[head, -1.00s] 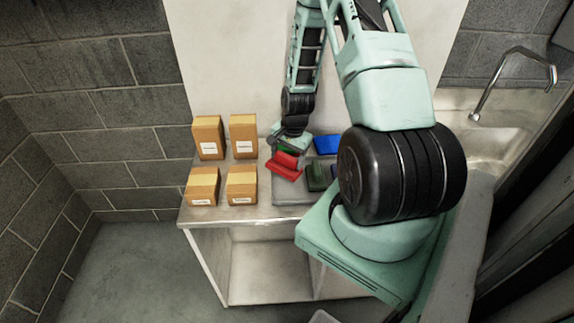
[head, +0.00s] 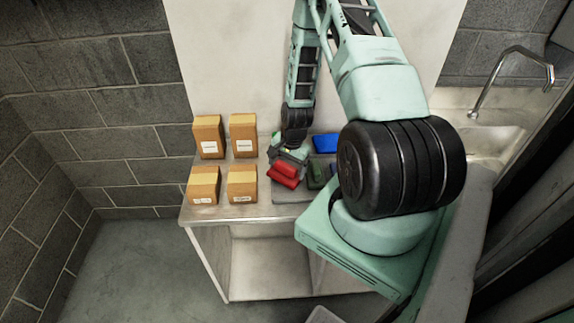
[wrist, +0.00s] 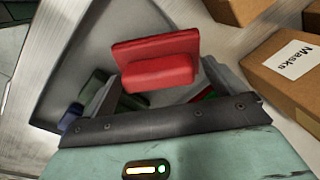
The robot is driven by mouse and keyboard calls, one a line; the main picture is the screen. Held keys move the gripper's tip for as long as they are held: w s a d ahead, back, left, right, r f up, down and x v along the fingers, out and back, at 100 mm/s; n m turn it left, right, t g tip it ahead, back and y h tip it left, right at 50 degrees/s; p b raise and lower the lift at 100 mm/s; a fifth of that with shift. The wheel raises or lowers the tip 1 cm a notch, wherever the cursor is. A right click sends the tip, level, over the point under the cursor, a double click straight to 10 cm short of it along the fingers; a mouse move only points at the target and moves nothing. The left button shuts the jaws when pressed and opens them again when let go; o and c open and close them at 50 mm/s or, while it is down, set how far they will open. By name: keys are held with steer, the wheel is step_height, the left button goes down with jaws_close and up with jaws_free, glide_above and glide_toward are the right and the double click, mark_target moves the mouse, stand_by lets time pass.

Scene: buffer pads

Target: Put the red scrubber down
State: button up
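The red scrubber (wrist: 158,72) shows in the wrist view as a flat pad with a thick block on it, between the two fingers of my gripper (wrist: 162,80). The fingers meet its two ends, so my gripper looks shut on it. In the head view the red scrubber (head: 284,173) is slightly tilted, low over the left part of the grey tray (head: 290,196). My gripper (head: 287,160) is just behind and above it. I cannot tell whether its underside touches the tray. More red and green shows dimly behind the fingers in the wrist view.
A green scrubber (head: 315,174) stands right of the red one, partly hidden by my arm. A blue block (head: 326,143) lies behind. Several cardboard boxes (head: 242,184) stand to the left; one labelled "Masks" (wrist: 285,75) is close in the wrist view. A sink (head: 490,140) is at right.

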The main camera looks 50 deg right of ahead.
mark_target(294, 168)
steer(key=shift+f, duration=0.3)
step_height(294, 168, up, 18)
steer(key=s+f+b, duration=0.1)
steer(key=s+b, duration=0.2)
steer(key=b, duration=0.3)
steer(key=w+a+r+n, duration=0.1)
steer(key=a+r+n, duration=0.15)
steer(key=a, duration=0.45)
steer(key=w+a+r+n, duration=0.1)
steer(key=a+n, duration=0.3)
steer(key=a, duration=0.4)
steer(key=w+a+r+n, duration=0.1)
steer(key=a+r+n, duration=0.1)
steer(key=a+n, duration=0.35)
steer(key=s+a+r+n, duration=0.2)
steer(key=s+a+n, duration=0.4)
steer(key=s+a, duration=0.2)
steer(key=s+a+r+n+g, duration=0.1)
steer(key=s+a+n, duration=0.5)
steer(key=a, duration=0.6)
steer(key=shift+s+a+r+g, duration=0.2)
steer(key=shift+s+r+g, duration=0.15)
steer(key=shift+s, duration=0.9)
